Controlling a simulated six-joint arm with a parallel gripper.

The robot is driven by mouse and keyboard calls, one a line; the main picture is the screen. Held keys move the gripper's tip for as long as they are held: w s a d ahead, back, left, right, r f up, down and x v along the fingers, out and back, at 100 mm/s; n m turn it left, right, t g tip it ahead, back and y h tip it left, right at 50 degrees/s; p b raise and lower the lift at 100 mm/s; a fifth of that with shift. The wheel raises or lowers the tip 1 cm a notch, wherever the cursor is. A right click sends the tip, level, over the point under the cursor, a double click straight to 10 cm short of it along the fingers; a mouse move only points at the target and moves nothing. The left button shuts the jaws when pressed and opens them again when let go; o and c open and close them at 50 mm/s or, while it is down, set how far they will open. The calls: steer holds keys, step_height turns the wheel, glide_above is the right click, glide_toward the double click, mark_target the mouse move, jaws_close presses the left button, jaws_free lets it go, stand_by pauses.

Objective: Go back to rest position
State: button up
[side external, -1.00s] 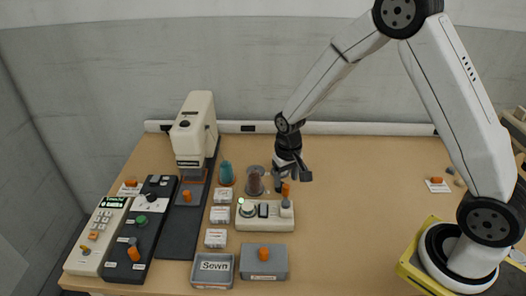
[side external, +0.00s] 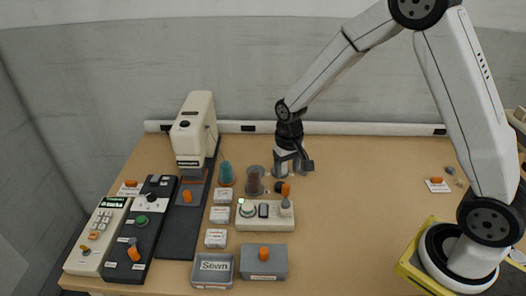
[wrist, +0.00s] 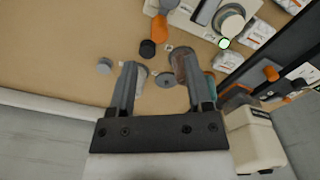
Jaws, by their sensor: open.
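My gripper (side external: 292,170) hangs over the back middle of the table, its fingers pointing down. In the wrist view my gripper (wrist: 160,85) has its two fingers spread well apart, with nothing held between them.
A cream control box (side external: 265,216) with an upright orange handle stands in front of my gripper. A sewing machine (side external: 196,130), a teal spool (side external: 226,174) and several white boxes are to the left. A "Sewn" tray (side external: 213,284) is at the front. The table's right half is mostly clear.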

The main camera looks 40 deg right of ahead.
steer(key=shift+s+r, duration=0.3)
steer(key=shift+s, duration=0.05)
steer(key=s+r+n+t, duration=0.2)
steer(key=s+r, duration=0.3)
steer(key=s, duration=0.8)
steer(key=shift+a+r+n+t, duration=0.15)
steer(key=shift+a+n+t, duration=0.2)
steer(key=shift+n, duration=0.15)
